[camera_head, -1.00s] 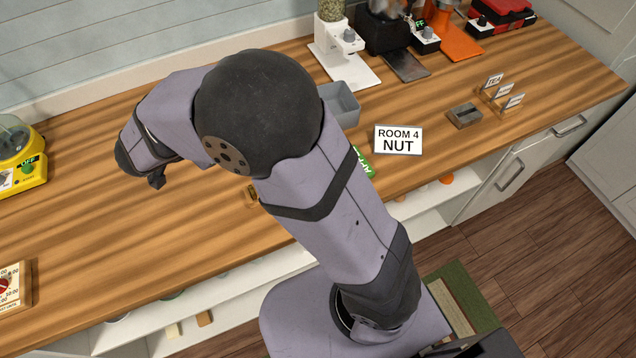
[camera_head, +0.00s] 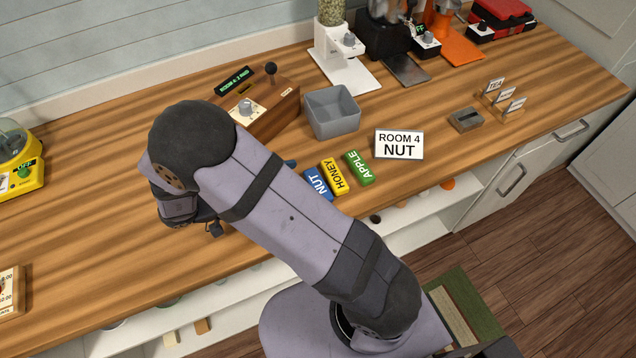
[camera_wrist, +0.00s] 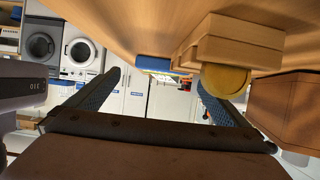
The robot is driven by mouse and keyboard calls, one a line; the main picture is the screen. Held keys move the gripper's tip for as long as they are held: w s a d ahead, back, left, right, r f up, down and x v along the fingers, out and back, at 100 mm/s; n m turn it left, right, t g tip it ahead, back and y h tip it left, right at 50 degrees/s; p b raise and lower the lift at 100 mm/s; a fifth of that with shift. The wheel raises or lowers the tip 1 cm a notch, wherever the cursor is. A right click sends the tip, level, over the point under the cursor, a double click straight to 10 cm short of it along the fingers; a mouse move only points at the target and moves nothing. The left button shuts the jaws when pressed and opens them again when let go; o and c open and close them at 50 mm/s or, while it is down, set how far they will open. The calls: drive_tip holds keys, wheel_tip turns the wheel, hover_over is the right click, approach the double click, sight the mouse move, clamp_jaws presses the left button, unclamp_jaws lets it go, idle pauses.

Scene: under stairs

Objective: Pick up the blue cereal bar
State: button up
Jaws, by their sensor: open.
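The blue cereal bar (camera_head: 318,184), labelled NUT, lies on the wooden counter, partly hidden by my arm. A yellow HONEY bar (camera_head: 334,178) and a green APPLE bar (camera_head: 359,167) lie beside it to the right. My gripper (camera_head: 215,228) is low over the counter, left of the bars and apart from them, mostly hidden by my arm. In the wrist view my gripper (camera_wrist: 158,92) is open, its fingers wide apart with nothing held. A blue strip (camera_wrist: 153,63), seemingly the blue bar, shows beyond and between the fingers.
A ROOM 4 NUT sign (camera_head: 399,144) stands right of the bars. A grey bin (camera_head: 332,111) and a wooden control box (camera_head: 262,108) are behind. In the wrist view a wooden piece with a yellow disc (camera_wrist: 226,79) is near the right finger.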

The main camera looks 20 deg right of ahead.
sight(320, 182)
drive_tip(key=shift+p+x, duration=1.15)
drive_tip(key=shift+x, duration=1)
drive_tip(key=shift+w+d+f, duration=0.1)
drive_tip(key=shift+w+d, duration=0.05)
drive_tip(key=shift+d, duration=0.3)
drive_tip(key=c, duration=1.1)
